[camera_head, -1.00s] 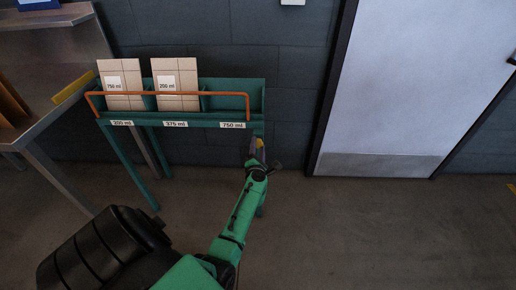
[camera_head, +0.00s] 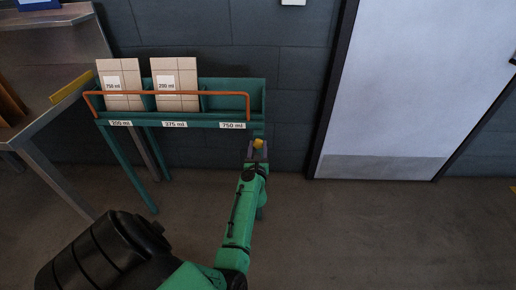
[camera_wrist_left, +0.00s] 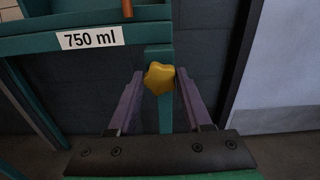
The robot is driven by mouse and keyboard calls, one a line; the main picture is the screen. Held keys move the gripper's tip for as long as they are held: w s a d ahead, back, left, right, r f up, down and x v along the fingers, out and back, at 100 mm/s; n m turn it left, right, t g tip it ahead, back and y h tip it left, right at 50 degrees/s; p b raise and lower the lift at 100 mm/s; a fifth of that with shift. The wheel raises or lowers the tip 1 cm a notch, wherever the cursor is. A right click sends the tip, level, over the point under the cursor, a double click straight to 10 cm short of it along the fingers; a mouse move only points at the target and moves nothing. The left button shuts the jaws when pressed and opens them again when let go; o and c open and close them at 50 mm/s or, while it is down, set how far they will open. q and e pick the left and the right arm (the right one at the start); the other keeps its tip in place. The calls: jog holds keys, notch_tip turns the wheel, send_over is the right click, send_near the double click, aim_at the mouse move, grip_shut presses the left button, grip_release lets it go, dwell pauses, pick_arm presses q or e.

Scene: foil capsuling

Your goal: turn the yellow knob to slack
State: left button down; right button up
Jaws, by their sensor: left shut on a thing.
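The yellow knob (camera_wrist_left: 159,78) is star-shaped and sits on the front of a green post of the rack, below and right of the "750 ml" label in the left wrist view. It also shows small in the head view (camera_head: 258,143). My left gripper (camera_wrist_left: 159,84) has one finger on each side of the knob and is shut on it. In the head view the left gripper (camera_head: 258,146) reaches up to the rack's right end. My right gripper is not in view.
The green rack (camera_head: 180,120) has an orange rail (camera_head: 200,93) and two cartons, labelled "750 ml" (camera_head: 119,85) and "200 ml" (camera_head: 175,85). A metal table (camera_head: 60,105) stands at left. A pale door (camera_head: 410,80) is at right. Floor right of the arm is clear.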

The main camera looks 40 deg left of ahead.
pick_arm(q)
jog(key=shift+f+n, duration=0.1)
jog(key=shift+n, duration=1.4)
jog(key=shift+c, duration=1.6)
grip_release()
notch_tip(320, 180, up, 20)
jog(key=p, duration=1.9)
jog(key=shift+p, duration=0.3)
